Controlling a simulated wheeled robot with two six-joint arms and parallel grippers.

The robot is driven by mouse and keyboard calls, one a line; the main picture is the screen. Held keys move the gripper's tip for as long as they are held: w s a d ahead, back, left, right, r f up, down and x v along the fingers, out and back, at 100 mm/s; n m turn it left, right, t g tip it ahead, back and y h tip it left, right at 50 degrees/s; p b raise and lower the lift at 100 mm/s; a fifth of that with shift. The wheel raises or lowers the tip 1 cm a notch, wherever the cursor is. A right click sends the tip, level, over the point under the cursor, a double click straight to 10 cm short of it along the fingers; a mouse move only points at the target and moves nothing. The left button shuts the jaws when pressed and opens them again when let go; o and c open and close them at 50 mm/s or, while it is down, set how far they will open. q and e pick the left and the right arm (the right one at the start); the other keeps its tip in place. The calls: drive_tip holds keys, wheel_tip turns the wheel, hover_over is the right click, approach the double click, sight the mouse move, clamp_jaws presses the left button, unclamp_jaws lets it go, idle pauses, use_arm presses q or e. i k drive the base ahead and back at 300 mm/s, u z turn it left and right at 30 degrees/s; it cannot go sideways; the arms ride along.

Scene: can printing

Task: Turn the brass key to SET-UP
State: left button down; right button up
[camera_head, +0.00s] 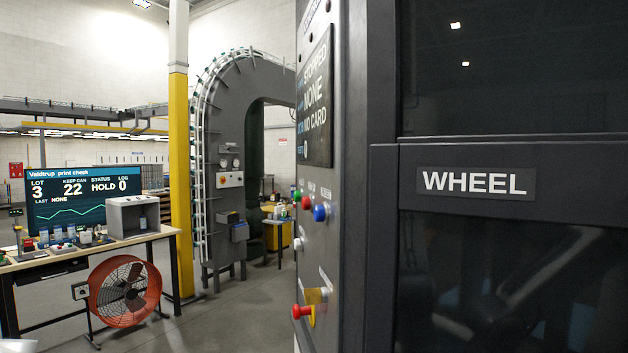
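The machine's grey control panel (328,215) is seen at a steep slant just right of centre. It bears a red button (306,202), a blue button (320,212), a small pale knob (298,243) and a red mushroom button (301,311) on a yellow base. A small brass-coloured piece (316,296) sits beside the mushroom button. I cannot tell whether it is the brass key. The lettering near it, including any SET-UP mark, is too slanted to read. Neither of my grippers is in view.
A dark cabinet door marked WHEEL (475,182) fills the right side, close by. A workbench (95,248) with a screen (72,200) stands at left, with an orange fan (125,291) in front. A yellow post (180,170) stands behind. Open floor (225,325) lies between.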

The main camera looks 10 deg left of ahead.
sight(312, 296)
drive_tip(key=u, duration=0.5)
drive_tip(key=k, duration=1.25)
drive_tip(key=u, duration=1.2)
drive_tip(key=i, duration=1.2)
drive_tip(key=z, duration=0.7)
